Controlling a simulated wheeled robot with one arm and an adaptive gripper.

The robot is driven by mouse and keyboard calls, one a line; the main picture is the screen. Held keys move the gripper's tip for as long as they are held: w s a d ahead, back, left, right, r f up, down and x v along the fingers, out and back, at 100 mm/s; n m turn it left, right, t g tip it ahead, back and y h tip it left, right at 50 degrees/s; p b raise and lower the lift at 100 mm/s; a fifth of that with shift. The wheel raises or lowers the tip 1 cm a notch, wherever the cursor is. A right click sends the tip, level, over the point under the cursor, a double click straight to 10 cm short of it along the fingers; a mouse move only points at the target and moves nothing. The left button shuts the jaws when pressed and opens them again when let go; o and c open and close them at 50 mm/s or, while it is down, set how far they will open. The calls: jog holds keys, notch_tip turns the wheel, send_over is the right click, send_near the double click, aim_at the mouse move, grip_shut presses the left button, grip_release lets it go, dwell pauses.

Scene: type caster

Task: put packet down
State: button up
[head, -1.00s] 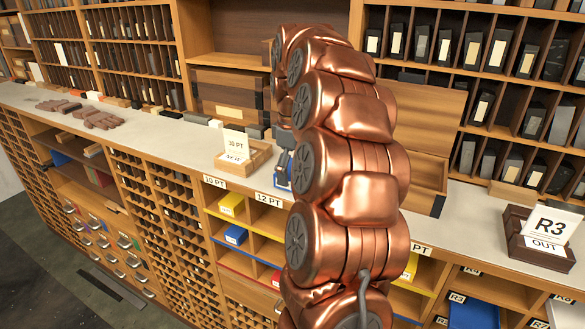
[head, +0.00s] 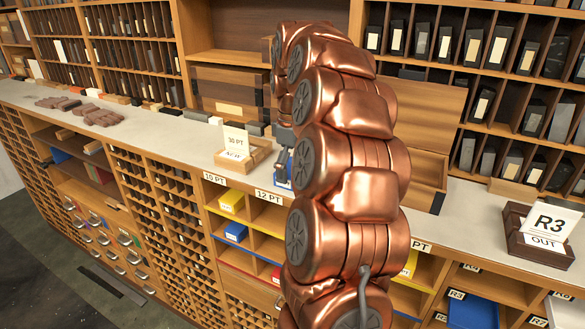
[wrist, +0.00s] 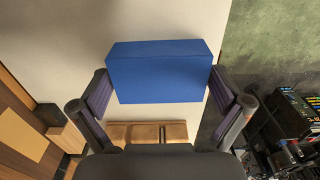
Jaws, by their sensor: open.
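A blue packet (wrist: 160,72) lies between the two fingers of my gripper (wrist: 162,90) in the wrist view, over the pale counter top (wrist: 170,22). The fingers are open, with their purple pads at the packet's left and right ends. Whether the pads still touch it is hard to tell. In the head view my copper arm hides most of the gripper; a bit of blue (head: 282,172) shows beside the arm at the counter, next to a wooden tray with a 30 PT card (head: 237,140).
A dark tray with R3 and OUT cards (head: 540,235) stands at the right on the counter (head: 175,130). Brown blocks (head: 100,116) lie at the left. Pigeonhole shelves (head: 510,80) rise behind. Labelled cubbies below hold yellow and blue packets (head: 235,232).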

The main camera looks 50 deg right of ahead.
jog(key=shift+r+b, duration=1)
jog(key=shift+r, duration=2.7)
jog(key=s+a+f, duration=0.3)
jog(key=a, duration=0.7)
jog(key=s+a+f, duration=0.3)
jog(key=a+f, duration=0.1)
jog(key=a, duration=0.7)
jog(key=s+a+f+m+g, duration=0.1)
jog(key=s+a+f, duration=0.4)
jog(key=s, duration=0.3)
jog(key=s+a+f+m, duration=0.2)
jog(key=s+a+f, duration=0.3)
jog(key=s+f, duration=0.2)
jog(key=shift+s+g, duration=0.4)
jog(key=shift+s, duration=0.75)
jog(key=shift+c, duration=0.3)
